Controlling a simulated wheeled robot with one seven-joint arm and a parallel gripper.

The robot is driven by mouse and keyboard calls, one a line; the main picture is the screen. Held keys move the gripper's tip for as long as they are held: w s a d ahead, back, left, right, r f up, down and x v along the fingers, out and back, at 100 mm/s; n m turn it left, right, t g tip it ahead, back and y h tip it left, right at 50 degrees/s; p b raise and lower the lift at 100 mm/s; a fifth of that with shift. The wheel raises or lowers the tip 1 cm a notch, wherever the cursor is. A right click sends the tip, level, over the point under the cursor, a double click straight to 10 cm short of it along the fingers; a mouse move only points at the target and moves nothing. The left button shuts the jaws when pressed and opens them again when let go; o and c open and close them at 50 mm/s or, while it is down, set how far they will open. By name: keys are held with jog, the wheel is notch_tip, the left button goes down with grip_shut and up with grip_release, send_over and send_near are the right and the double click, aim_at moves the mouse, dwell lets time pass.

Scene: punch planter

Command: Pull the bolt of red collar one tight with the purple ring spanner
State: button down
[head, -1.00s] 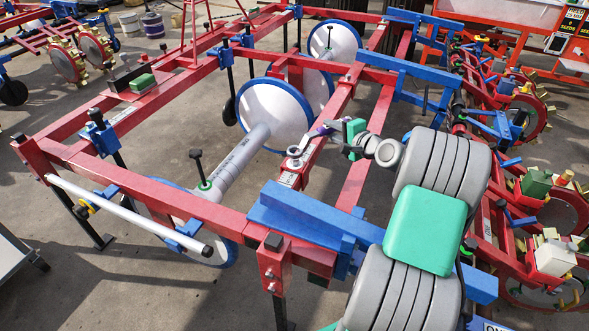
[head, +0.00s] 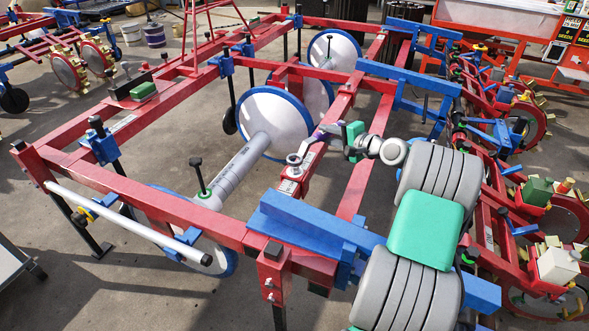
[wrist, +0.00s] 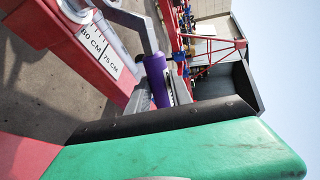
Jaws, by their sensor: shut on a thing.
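My gripper (head: 354,140), with green finger pads, is shut on the purple ring spanner (head: 326,132) above the long red beam. In the wrist view the spanner's purple shank (wrist: 156,80) stands past the green and black finger, and its grey cranked part runs up and left. The grey ring end (head: 293,159) is at the top of a red collar (head: 293,178) on the beam. I cannot tell whether the ring is seated around the bolt, which is hidden. A pale label shows on the collar, too small to read.
A blue beam (head: 320,217) crosses in front of the collar. A grey cylinder (head: 240,166) and a white disc (head: 272,118) with blue rim lie to the left. A scale label (wrist: 98,52) marked 80 and 75 cm shows in the wrist view. Red frame beams surround the work.

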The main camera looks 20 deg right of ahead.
jog(key=shift+f+b, duration=0.55)
jog(key=shift+f, duration=1.1)
jog(key=shift+r, duration=0.1)
jog(key=s+m+h+p, duration=0.2)
jog(key=h+p, duration=0.1)
jog(key=s+m+t+h+p, duration=0.1)
jog(key=s+m+h+p, duration=0.2)
jog(key=p, duration=0.1)
jog(key=shift+s+d+f+h, duration=0.15)
jog(key=shift+s+f+h, duration=0.05)
jog(key=shift+h, duration=0.2)
dwell(0.6)
jog(key=shift+r, duration=0.1)
jog(key=shift+w+r, duration=0.1)
